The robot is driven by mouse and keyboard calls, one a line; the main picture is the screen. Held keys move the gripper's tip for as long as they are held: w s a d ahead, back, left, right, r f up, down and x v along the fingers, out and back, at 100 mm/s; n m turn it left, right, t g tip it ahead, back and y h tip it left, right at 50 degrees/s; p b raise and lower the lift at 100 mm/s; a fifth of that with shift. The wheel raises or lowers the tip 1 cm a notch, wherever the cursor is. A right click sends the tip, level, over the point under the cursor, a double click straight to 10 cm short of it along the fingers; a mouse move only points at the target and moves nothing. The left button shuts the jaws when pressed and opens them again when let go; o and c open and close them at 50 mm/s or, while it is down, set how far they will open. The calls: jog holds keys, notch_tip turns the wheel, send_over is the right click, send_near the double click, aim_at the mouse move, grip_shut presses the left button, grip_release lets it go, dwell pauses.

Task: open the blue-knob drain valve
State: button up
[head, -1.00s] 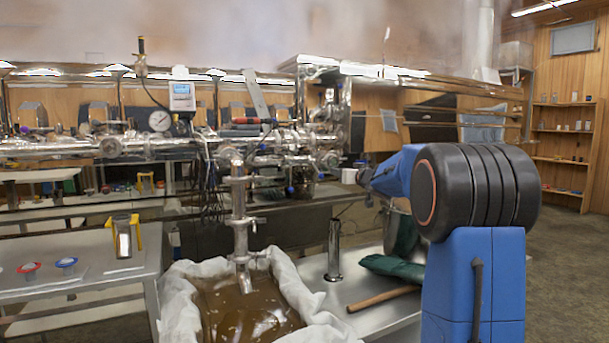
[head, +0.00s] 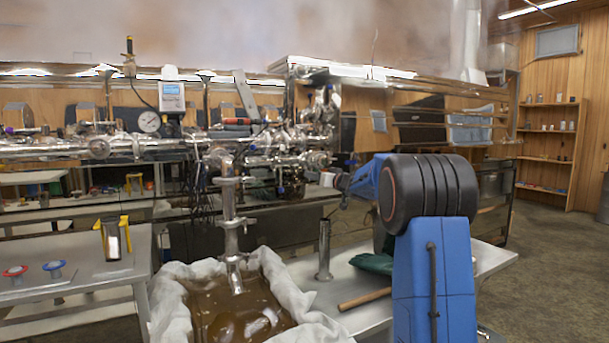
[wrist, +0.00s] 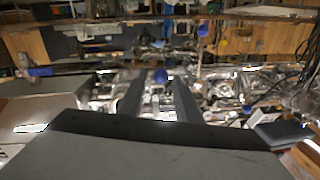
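The steel drain pipe (head: 232,222) hangs from the manifold above a cloth-lined pan (head: 290,290) of brown syrup. A small blue knob (head: 281,191) shows below the manifold, right of the pipe. Which blue knob is the drain valve's I cannot tell. My gripper (head: 332,190) is small and dark in the head view, near the manifold's right end, its fingers unclear. In the wrist view my gripper (wrist: 152,88) has two dark fingers spread apart. A blue knob (wrist: 159,76) appears between them, beyond the tips; I see no contact.
A steel cylinder (head: 324,250) and a wooden-handled tool (head: 364,299) are on the metal table (head: 415,292) under my arm. A pressure gauge (head: 149,122) and a display box (head: 172,96) sit above the manifold. Open floor lies at the right. Steam hangs overhead.

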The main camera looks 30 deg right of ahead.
aim_at(306, 168)
jog(key=w+a, duration=0.1)
jog(key=w, duration=0.6)
jog(key=shift+w, duration=0.3)
jog(key=shift+c, duration=0.7)
grip_shut()
